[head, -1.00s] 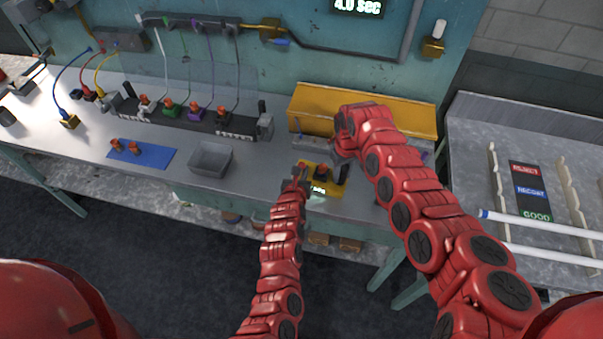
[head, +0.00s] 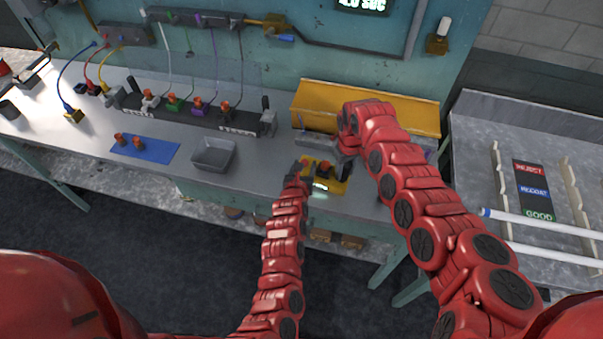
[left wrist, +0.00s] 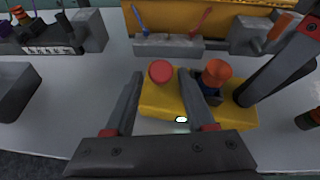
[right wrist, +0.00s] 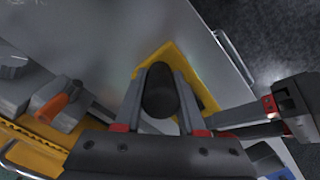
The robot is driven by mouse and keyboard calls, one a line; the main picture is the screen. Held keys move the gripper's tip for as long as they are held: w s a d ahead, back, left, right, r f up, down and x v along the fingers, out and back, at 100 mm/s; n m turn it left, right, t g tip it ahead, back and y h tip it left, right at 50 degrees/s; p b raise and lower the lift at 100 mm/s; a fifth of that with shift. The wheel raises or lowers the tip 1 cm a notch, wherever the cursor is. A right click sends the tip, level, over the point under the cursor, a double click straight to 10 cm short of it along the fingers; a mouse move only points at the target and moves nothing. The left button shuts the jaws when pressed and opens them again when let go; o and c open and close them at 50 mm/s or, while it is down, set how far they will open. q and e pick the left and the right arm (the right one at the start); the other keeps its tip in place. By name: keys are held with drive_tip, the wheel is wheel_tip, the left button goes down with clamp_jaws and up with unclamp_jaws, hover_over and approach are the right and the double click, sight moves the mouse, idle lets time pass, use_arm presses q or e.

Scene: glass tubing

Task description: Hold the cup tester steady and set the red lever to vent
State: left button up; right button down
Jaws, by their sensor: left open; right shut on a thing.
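The cup tester is a yellow block (head: 342,187) near the bench's front edge, with a lit display on its front; the yellow body also shows in the left wrist view (left wrist: 158,105). In that view a red round knob (left wrist: 160,71), seemingly the red lever's top, sits between the spread fingers of my open left gripper (left wrist: 160,95); I see no contact. An orange-topped part (left wrist: 215,74) stands just right of the right finger. My right gripper (right wrist: 158,95) is shut on the tester's black post (right wrist: 159,90). The lever's markings are not readable.
A grey tray (head: 213,168) and a blue mat (head: 158,151) with orange-topped pieces lie to the left. A yellow bin (head: 390,108) stands behind the tester. A grey fixture with an orange lever (right wrist: 55,106) shows in the right wrist view. White tubes (head: 540,221) lie at right.

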use_arm(q)
drive_tip(key=v, duration=1.1)
drive_tip(key=shift+s+r, duration=0.25)
use_arm(e)
drive_tip(key=shift+s+d+f, duration=0.1)
drive_tip(key=shift+c, duration=2.1)
unclamp_jaws()
